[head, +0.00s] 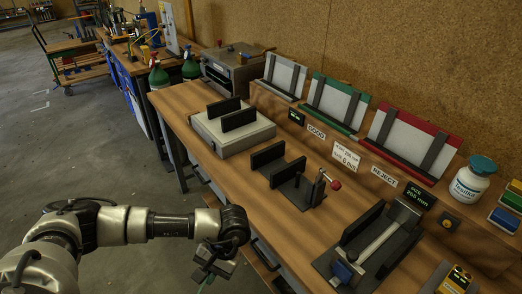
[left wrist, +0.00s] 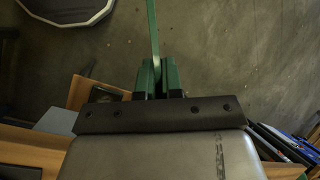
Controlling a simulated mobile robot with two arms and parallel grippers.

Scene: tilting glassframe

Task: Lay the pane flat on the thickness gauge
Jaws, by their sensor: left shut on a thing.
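My left gripper (head: 214,264) hangs low in front of the bench's front edge. In the left wrist view its green fingers (left wrist: 158,78) are shut on the pane (left wrist: 153,32), which shows edge-on as a thin green strip. In the head view most of the pane is hidden or out of frame. A black stand with two upright plates and a red-knobbed post (head: 297,186) sits mid-bench; it may be the thickness gauge, but I cannot read a label on it. The pane is apart from it. My right gripper is not in view.
A pale box with two black blocks (head: 208,131) stands farther left. A long black fixture (head: 327,264) with a "SIZE 265 mm" display (head: 418,196) stands right. Grey, green (head: 333,104) and red racks (head: 411,138) line the back shelf, with a white bottle (head: 470,182).

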